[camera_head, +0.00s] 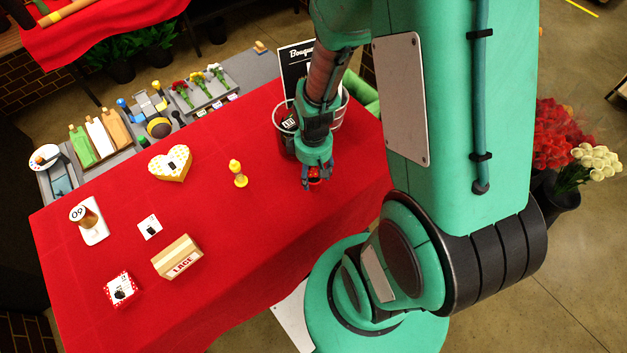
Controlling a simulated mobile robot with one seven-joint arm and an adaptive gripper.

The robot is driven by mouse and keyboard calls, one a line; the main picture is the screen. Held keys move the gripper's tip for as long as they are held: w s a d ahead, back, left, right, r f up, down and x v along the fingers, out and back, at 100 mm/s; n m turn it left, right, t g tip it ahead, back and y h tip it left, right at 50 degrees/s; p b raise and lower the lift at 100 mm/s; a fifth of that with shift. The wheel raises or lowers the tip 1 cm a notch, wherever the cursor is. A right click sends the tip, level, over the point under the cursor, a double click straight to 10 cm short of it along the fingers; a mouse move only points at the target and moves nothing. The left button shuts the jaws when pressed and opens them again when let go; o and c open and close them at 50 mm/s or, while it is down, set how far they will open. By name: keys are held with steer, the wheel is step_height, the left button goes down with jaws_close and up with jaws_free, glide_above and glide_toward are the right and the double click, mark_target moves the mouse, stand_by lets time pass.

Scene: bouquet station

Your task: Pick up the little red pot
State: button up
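My gripper (316,183) points down over the right part of the red-clothed table, in front of a clear bucket. A small red thing (315,173), which looks like the little red pot, shows between its fingers. The fingers and arm hide much of it. I cannot tell whether the fingers touch it, or whether it rests on the cloth.
A yellow figure (239,175), heart box (171,163), LACE box (178,258), white card (150,227), jar (87,218) and dotted box (122,289) stand there. The bucket (339,116) and black sign (293,66) stand behind.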

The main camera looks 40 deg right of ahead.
steer(key=c, duration=1.1)
steer(key=shift+o, duration=0.2)
steer(key=shift+r, duration=0.1)
steer(key=shift+r, duration=0.85)
steer(key=shift+s+r, duration=0.25)
steer(key=shift+r, duration=0.65)
steer(key=s+a, duration=0.2)
steer(key=s, duration=0.5)
steer(key=s+a+r+p, duration=0.1)
steer(key=s+a, duration=0.1)
steer(key=s, duration=0.5)
steer(key=shift+s+a+r, duration=0.15)
steer(key=shift+s+a, duration=0.1)
steer(key=shift+s, duration=0.1)
